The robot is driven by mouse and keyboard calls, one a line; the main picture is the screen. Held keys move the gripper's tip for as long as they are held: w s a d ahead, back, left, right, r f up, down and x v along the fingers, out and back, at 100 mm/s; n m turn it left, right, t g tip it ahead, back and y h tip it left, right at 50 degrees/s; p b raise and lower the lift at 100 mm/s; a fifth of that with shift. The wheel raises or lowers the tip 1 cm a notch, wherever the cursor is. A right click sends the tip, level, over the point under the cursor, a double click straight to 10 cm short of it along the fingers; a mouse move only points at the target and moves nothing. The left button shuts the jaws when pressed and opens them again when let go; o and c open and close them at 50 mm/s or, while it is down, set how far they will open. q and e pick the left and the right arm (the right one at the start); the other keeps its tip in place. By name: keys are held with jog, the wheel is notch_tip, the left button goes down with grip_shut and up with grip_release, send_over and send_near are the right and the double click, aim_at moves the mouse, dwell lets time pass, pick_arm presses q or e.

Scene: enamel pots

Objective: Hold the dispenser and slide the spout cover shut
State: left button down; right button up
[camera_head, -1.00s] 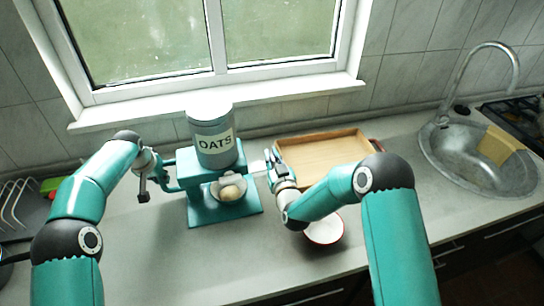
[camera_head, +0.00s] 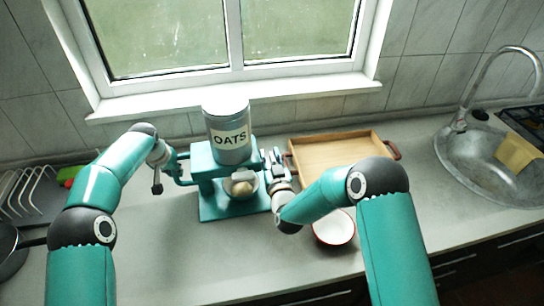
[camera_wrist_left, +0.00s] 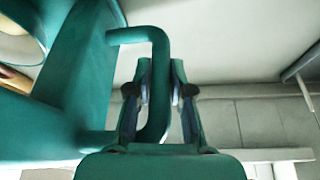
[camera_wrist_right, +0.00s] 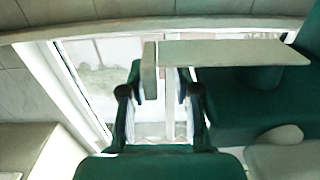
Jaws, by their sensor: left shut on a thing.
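The teal dispenser (camera_head: 208,160) carries a grey canister labelled OATS (camera_head: 230,138). My left gripper (camera_head: 172,166) is shut on the dispenser's side handle; in the left wrist view the handle (camera_wrist_left: 158,75) passes between the fingertips. My right gripper (camera_head: 270,165) is at the dispenser's right side. In the right wrist view, the pale flat spout cover (camera_wrist_right: 235,52) reaches toward the teal body, and its upright end tab (camera_wrist_right: 149,72) is between my open fingers, closer to the left finger. Whether it touches is unclear. The spout opening is hidden.
A pale bowl (camera_head: 231,190) with a beige round item stands under the dispenser. A red-rimmed white bowl (camera_head: 335,240) is at the front right. A wooden tray (camera_head: 340,150) lies behind my right arm. A dish rack (camera_head: 35,192) is at the left, the sink (camera_head: 490,170) at the right.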

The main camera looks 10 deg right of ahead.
jog(key=shift+d, duration=0.1)
jog(key=s, duration=1.2)
jog(key=shift+d, duration=0.15)
pick_arm(q)
jog(key=c, duration=1.1)
grip_release()
jog(key=shift+c, duration=0.2)
pick_arm(e)
jog(key=shift+f, duration=0.1)
pick_arm(q)
jog(key=shift+r, duration=0.15)
jog(key=shift+r, duration=3.45)
